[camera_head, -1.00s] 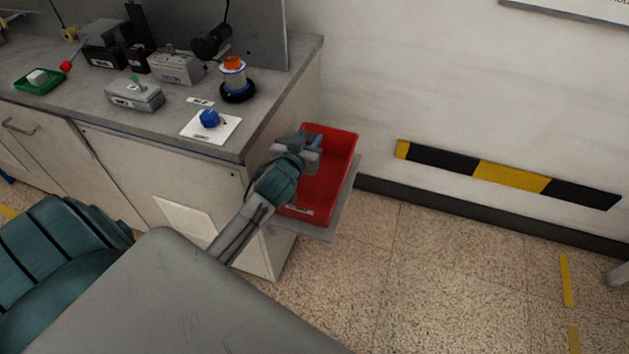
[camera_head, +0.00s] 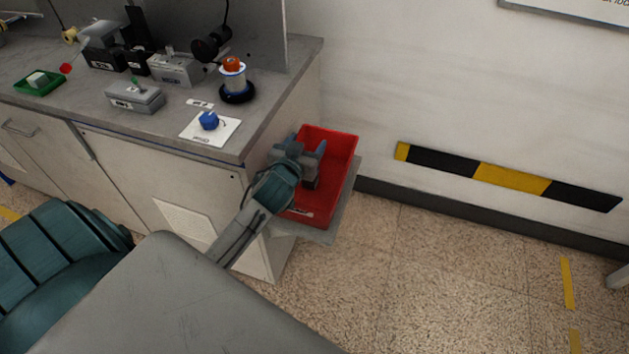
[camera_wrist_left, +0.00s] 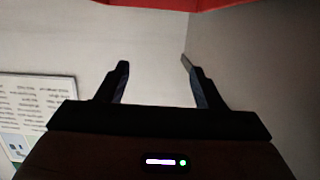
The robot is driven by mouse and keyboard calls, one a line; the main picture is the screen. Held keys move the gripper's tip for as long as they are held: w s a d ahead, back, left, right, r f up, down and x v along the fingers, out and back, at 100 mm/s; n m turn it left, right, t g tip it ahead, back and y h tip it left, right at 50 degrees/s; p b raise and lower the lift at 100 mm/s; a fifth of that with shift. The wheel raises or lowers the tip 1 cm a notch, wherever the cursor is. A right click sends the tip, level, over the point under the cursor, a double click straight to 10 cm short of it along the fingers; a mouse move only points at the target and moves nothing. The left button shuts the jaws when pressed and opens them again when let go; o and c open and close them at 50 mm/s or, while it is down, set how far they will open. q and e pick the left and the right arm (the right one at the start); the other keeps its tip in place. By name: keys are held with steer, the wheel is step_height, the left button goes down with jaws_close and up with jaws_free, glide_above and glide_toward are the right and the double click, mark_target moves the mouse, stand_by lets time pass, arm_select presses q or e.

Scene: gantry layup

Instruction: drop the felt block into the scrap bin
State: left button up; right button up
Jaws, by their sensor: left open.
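The red scrap bin (camera_head: 339,187) sits on a small shelf against the right end of the workbench. My left gripper (camera_head: 307,148) is over the bin, its two fingers spread. In the left wrist view the fingers (camera_wrist_left: 155,75) stand apart with nothing between them. A small grey shape with a dark side (camera_head: 311,179) shows beside the gripper against the red bin; I cannot tell whether it is the felt block or part of my gripper. Much of the bin's inside is hidden by my arm. My right gripper is not in view.
On the bench are a green tray (camera_head: 56,83) with a pale block, grey boxes, a spool (camera_head: 234,78) and a blue knob (camera_head: 209,120) on a white plate. The bench edge is close to my arm. Open floor (camera_head: 430,270) lies to the right.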

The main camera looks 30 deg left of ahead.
arm_select(q)
steer(key=v, duration=0.9)
steer(key=shift+s+b, duration=0.3)
steer(key=shift+s, duration=0.05)
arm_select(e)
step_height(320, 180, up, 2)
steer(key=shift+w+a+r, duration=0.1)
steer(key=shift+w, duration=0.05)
